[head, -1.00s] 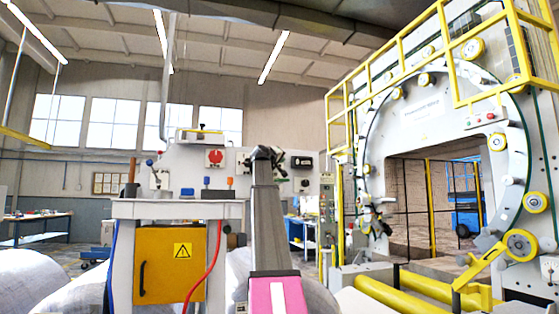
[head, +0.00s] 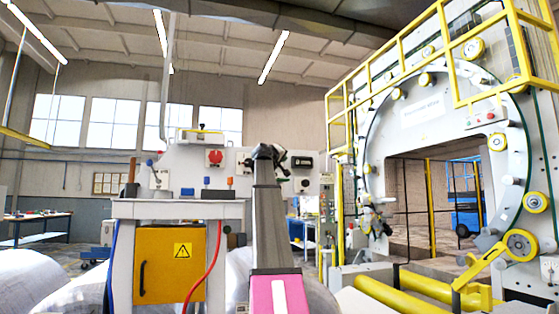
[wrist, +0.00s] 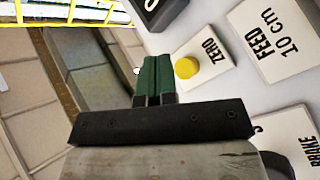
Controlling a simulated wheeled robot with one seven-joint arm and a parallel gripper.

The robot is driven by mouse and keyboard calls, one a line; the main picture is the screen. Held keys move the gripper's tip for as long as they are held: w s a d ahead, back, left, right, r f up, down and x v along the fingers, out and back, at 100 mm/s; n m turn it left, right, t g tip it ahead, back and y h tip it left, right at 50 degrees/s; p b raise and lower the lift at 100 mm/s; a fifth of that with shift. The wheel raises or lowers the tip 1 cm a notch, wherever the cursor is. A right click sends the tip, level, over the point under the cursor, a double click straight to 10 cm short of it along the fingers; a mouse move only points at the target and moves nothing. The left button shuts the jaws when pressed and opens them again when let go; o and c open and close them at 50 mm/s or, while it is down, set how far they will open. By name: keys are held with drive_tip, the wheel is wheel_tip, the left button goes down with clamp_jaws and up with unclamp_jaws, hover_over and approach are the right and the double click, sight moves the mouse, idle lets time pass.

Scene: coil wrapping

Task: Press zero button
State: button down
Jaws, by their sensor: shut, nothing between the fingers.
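The yellow zero button (wrist: 187,67) sits on a small white plate marked ZERO (wrist: 207,62) on the pale panel in the wrist view. My gripper (wrist: 157,62) has its green fingers shut together with nothing between them. The fingertips are just left of the button in that view. I cannot tell whether they touch the panel or how far off they are. In the head view my gripper (head: 283,163) is in front of the grey control panel (head: 232,178), at its right part. The zero button cannot be made out there.
A white plate marked FEED 10 cm (wrist: 275,38) is right of the button, and a BRAKE plate (wrist: 292,140) is lower right. A dark block (wrist: 160,10) is above. In the head view, the large ring machine (head: 440,110) stands right of the panel.

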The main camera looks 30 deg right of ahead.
drive_tip(key=shift+s+a, duration=0.2)
drive_tip(key=shift+s, duration=0.65)
drive_tip(key=shift+s+a, duration=0.2)
drive_tip(key=shift+s, duration=0.6)
